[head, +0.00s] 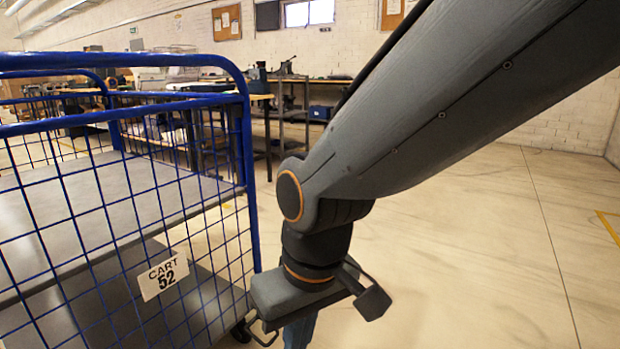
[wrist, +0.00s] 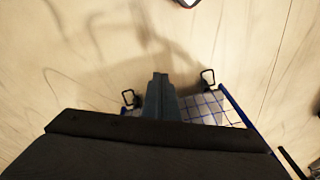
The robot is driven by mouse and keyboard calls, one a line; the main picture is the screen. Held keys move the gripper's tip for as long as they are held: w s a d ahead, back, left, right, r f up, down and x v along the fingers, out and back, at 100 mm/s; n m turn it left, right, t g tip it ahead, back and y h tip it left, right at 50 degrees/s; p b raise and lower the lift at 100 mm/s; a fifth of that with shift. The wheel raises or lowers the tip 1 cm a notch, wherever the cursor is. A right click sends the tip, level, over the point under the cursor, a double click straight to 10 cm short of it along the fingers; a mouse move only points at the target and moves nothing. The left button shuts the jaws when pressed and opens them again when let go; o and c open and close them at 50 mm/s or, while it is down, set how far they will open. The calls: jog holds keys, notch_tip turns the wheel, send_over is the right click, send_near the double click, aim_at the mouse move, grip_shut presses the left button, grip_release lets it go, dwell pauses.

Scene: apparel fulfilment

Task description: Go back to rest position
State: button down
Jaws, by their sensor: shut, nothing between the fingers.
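My gripper (head: 300,335) hangs downward at the end of my arm, just right of the blue cart in the head view. Only the upper part of its blue-grey fingers shows there; the tips are cut off by the lower edge. In the wrist view my gripper (wrist: 160,76) points out over the bare floor, its fingers together and nothing held.
A blue wire-mesh cart (head: 243,150) with grey shelves and a "CART 52" label (head: 163,277) stands close on the left. Its mesh shows in the wrist view (wrist: 232,108). Workbenches (head: 300,82) line the back. Open floor (head: 480,250) lies to the right.

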jog(key=s+r+g, duration=0.1)
jog(key=s+r, duration=0.1)
jog(key=s, duration=0.4)
jog(key=d+r+m+p, duration=0.2)
jog(key=d+r+p, duration=0.5)
jog(key=p, duration=0.5)
jog(key=d+r+m+h+p, duration=0.1)
jog(key=d+r+m+p, duration=0.1)
jog(key=d+r+p, duration=0.5)
jog(key=d+r+m+p, duration=0.2)
jog(key=d+r+p, duration=0.5)
jog(key=r+p, duration=0.7)
jog(key=p, duration=0.5)
jog(key=shift+d+r+m+h, duration=0.15)
jog(key=shift+r+m+h, duration=0.05)
jog(key=shift+m+h, duration=0.1)
